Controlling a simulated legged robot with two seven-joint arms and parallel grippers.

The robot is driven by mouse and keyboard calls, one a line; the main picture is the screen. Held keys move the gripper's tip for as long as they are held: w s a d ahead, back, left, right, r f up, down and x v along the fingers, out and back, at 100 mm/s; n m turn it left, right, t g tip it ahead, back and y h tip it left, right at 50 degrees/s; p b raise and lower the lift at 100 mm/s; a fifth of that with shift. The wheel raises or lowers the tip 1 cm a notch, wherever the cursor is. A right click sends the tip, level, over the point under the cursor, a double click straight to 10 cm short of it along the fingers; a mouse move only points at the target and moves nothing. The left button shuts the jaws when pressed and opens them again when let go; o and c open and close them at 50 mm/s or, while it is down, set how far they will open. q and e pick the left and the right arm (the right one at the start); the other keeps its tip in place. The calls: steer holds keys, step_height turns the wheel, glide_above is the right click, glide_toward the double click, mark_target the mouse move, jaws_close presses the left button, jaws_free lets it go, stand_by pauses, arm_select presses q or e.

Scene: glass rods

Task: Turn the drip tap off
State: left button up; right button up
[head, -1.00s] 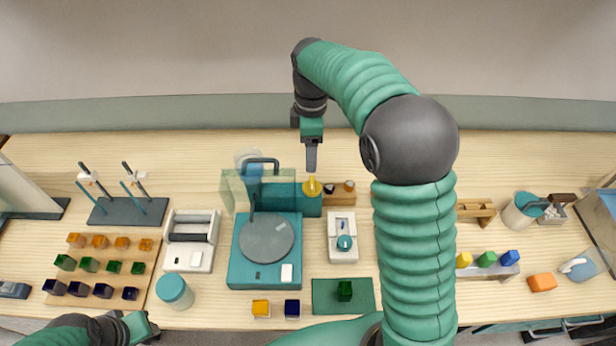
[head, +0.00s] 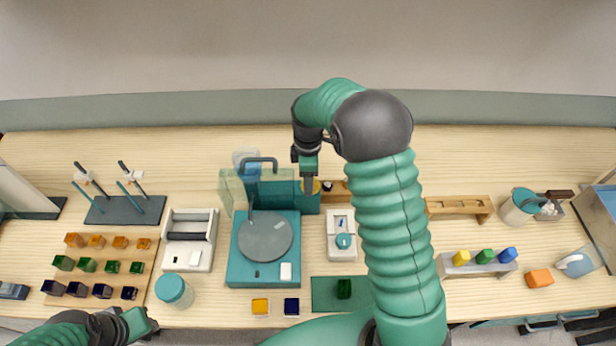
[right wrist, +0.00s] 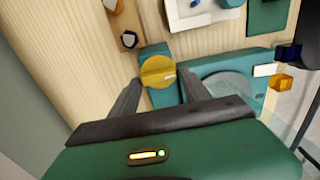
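The drip tap is a yellow round knob with a raised bar (right wrist: 158,71) on a teal block, seen in the right wrist view between my fingers. In the head view the yellow knob (head: 315,187) is mostly hidden behind my right gripper (head: 309,184). My right gripper also shows in the right wrist view (right wrist: 159,86), its two dark fingers open on either side of the knob. I cannot tell whether they touch it. The teal machine (head: 236,270) with a round grey disc stands in front of the tap. My left gripper (head: 147,322) is at the lower left, away from the tap.
A wooden block with dark and orange knobs (right wrist: 129,39) sits close beside the tap. A white device with a teal knob (head: 341,254) is in front. A clear tank (head: 232,190) and bent pipe (head: 262,162) stand to the left. The wood behind is clear.

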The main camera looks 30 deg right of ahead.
steer(key=shift+s+d, duration=0.1)
steer(key=shift+d, duration=0.25)
steer(key=c, duration=0.9)
arm_select(q)
steer(key=shift+d+r, duration=0.1)
steer(key=shift+d, duration=0.1)
arm_select(e)
steer(key=shift+c, duration=0.3)
